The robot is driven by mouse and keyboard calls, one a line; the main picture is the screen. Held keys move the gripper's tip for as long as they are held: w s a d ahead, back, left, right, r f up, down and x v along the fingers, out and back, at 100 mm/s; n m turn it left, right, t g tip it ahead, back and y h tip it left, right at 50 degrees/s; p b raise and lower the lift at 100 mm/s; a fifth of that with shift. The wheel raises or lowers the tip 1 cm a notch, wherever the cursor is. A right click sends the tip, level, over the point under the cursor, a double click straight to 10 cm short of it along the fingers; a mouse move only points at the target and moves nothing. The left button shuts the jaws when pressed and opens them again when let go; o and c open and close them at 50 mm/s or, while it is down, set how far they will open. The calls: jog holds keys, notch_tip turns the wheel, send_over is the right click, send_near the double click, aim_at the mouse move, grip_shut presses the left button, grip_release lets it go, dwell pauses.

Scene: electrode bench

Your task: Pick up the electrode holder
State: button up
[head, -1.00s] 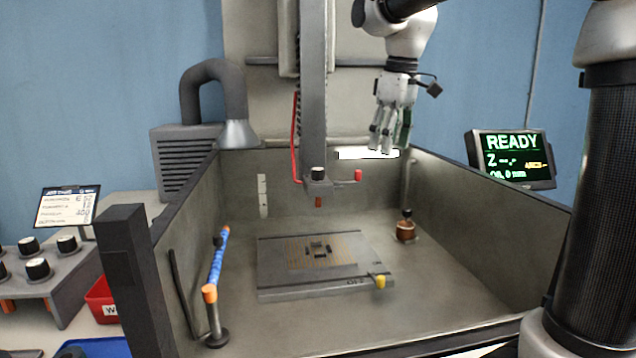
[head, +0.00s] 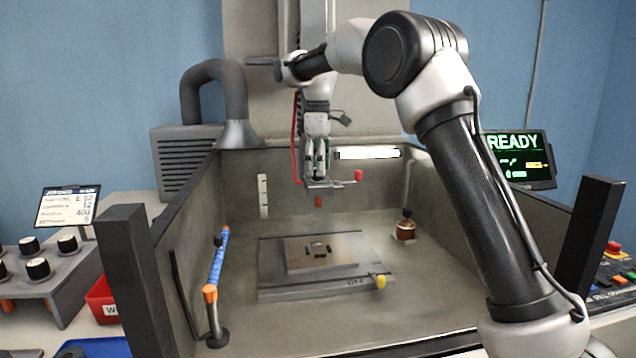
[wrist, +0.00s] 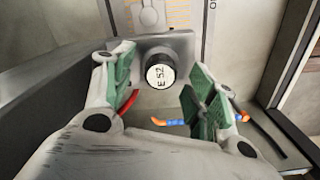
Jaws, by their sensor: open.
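The electrode holder (wrist: 160,71), a round black piece with a white top marked "E 52", sits upright in the grey machine head in the wrist view. Its orange lower tip (head: 318,202) shows under the head in the head view. My gripper (head: 317,172) is above the machine head, pointing down. In the wrist view, the green-padded fingers of my gripper (wrist: 160,88) are spread, one on each side of the holder, with gaps between. In the head view the fingers hide the holder's top.
A red knob (head: 358,175) sticks out right of the machine head, and a red cable (head: 295,140) runs at its left. Below is a grey plate (head: 285,287) in the tank. A blue hose (head: 217,260) and a copper piece with a black top (head: 405,229) stand at the sides.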

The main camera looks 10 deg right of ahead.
jog(key=shift+f, duration=0.95)
grip_shut()
jog(key=shift+r, duration=0.15)
